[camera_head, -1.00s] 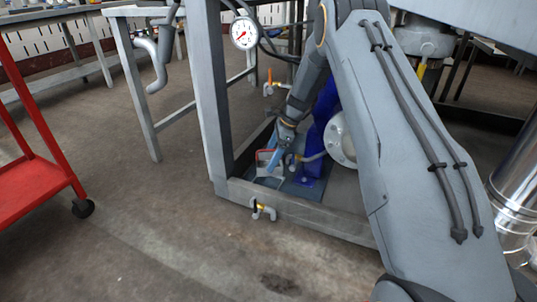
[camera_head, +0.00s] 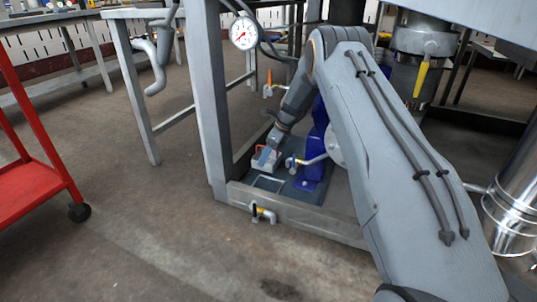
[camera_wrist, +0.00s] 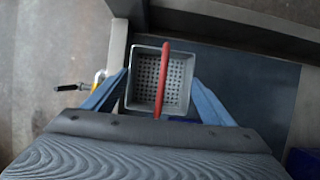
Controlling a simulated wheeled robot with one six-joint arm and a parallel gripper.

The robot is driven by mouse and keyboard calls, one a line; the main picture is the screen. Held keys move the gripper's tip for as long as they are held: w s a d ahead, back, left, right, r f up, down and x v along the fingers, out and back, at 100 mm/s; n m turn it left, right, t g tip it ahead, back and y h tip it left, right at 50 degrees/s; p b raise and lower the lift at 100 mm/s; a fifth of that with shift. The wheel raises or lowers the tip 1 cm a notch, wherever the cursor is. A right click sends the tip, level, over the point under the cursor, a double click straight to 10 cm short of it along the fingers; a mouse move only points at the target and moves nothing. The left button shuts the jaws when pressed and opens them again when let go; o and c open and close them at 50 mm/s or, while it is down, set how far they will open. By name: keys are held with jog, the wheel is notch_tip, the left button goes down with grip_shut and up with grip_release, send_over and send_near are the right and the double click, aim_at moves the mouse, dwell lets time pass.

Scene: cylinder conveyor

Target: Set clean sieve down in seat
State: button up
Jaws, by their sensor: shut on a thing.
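The sieve (camera_wrist: 145,103) is a square grey box with a perforated bottom and a red bar handle across its top. In the head view the sieve (camera_head: 263,165) is small, over the blue-grey plate. My gripper (camera_wrist: 161,80) is shut on the sieve, with one blue finger along each side of it. The gripper also shows in the head view (camera_head: 269,154). A light rectangular outline (camera_head: 268,178), which looks like the seat, lies on the plate just in front of the sieve. The contact between the sieve's underside and the plate is hidden.
A blue pump body (camera_head: 311,172) and a pipe with a yellow valve (camera_head: 312,159) stand right of the sieve. The steel frame's front rail (camera_head: 300,214) and post (camera_head: 209,100) border the plate. A red cart (camera_head: 32,180) stands at left; floor between is clear.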

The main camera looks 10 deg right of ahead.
jog(key=shift+f+b, duration=0.8)
jog(key=shift+f, duration=1.7)
